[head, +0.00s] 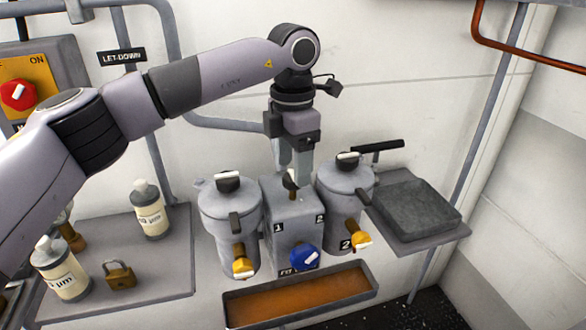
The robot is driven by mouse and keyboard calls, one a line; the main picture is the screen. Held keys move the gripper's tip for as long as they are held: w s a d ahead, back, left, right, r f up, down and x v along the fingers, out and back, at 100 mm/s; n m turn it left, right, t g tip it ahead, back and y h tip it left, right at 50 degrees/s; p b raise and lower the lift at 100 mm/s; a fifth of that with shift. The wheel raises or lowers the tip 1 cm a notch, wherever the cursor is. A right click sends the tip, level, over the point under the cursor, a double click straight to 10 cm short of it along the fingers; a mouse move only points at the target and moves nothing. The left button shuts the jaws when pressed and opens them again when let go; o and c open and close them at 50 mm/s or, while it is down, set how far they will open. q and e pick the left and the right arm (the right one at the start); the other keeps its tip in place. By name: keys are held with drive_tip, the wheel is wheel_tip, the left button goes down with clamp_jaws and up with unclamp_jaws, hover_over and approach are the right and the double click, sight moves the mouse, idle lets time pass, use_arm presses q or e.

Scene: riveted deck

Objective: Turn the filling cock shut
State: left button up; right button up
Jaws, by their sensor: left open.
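The blue cock (305,258) with a white bar on its handle sits low on the front of the grey middle block (291,212). A partly hidden label beside it seems to start with "FI". The white bar lies at a slant. My left gripper (292,172) points down, open, over the block's top. Its fingertips are close to a small dark lever on a brass stem (291,184); I cannot tell whether they touch it. The gripper is above and apart from the blue cock. My right gripper is not in view.
Grey lidded pots, left (228,208) and right (343,205), flank the block, each with a yellow cock (243,267). A drip tray (300,293) lies below. A shelf with bottles and a padlock (119,275) stands left. A dark slab (415,208) sits right.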

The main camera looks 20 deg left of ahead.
use_arm(q)
wheel_tip(320, 180, up, 5)
drive_tip(key=shift+r, duration=0.15)
idle(0.5)
